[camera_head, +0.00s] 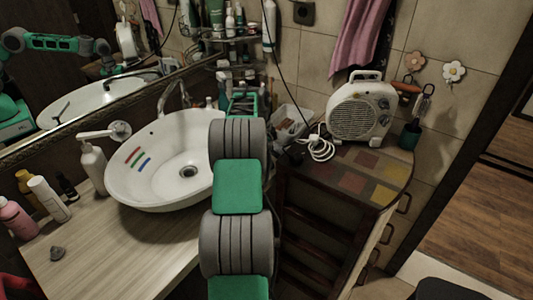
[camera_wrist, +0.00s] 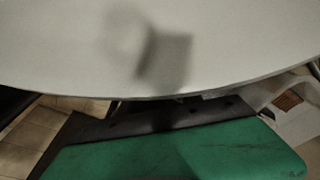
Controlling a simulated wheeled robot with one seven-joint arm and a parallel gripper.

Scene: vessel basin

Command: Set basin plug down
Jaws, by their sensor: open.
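The white basin (camera_head: 150,198) stands on the counter, with an open dark drain hole and coloured stripes inside. My grey and green arm reaches up over the basin's right side. Its jaws are not visible in the head view. In the wrist view a pale curved surface, possibly the basin (camera_wrist: 60,60), carries a blurred shadow. No fingers or plug show there.
A soap dispenser (camera_head: 92,165) and several bottles stand left of the basin. A faucet (camera_head: 173,97) rises behind it. A white fan heater (camera_head: 358,112) and its coiled cord sit on the tiled cabinet top (camera_head: 385,165) at right. The counter's front middle is clear.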

